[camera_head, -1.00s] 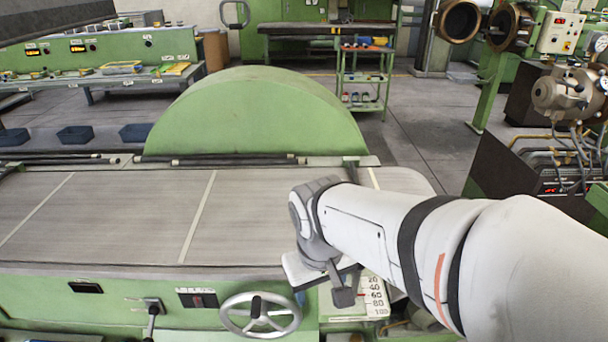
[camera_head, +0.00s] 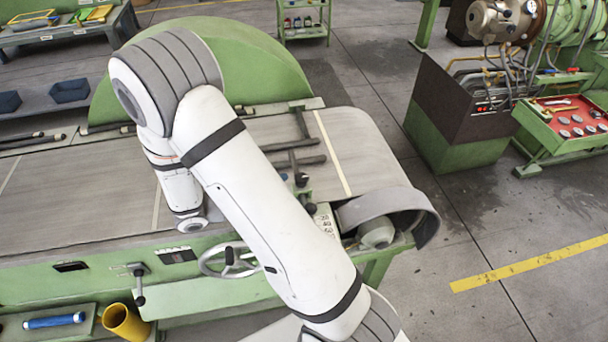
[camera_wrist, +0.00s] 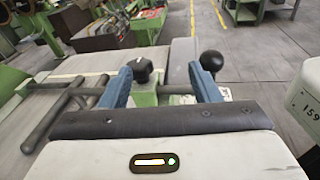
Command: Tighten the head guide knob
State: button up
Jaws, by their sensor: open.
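In the wrist view, a black knob with a pale mark on top (camera_wrist: 143,68) stands on a green block (camera_wrist: 145,95). My gripper (camera_wrist: 160,69) is open, with one blue finger left of this knob and the other to its right. The knob is nearer the left finger, and a gap shows between the fingers. I cannot tell its exact depth relative to the fingertips. A round black ball knob (camera_wrist: 211,60) stands just beyond the right finger. In the head view, a small dark knob (camera_head: 302,180) shows beside my arm, which largely hides my gripper.
Dark guide rods (camera_head: 295,145) lie over the grey belt table (camera_head: 80,205). A handwheel (camera_head: 215,262) is on the machine's green front. A curved grey guard (camera_head: 395,205) stands at its right end. A red tool tray (camera_head: 570,120) is farther right; the floor between is clear.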

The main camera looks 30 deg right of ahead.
aim_at(295, 182)
jog(key=shift+w+a+f+n+t+h, duration=0.25)
jog(key=shift+w+f+n+t+h, duration=0.15)
jog(key=shift+w+n+t, duration=0.15)
jog(key=shift+w+a+f+n+t+h, duration=0.3)
jog(key=shift+w+f+n+t, duration=0.15)
jog(key=shift+n+t, duration=0.2)
jog(key=d+p, duration=0.2)
jog(key=d, duration=0.5)
jog(key=shift+w+d+p, duration=0.15)
jog(key=shift+d+p, duration=0.2)
jog(key=shift+d, duration=0.05)
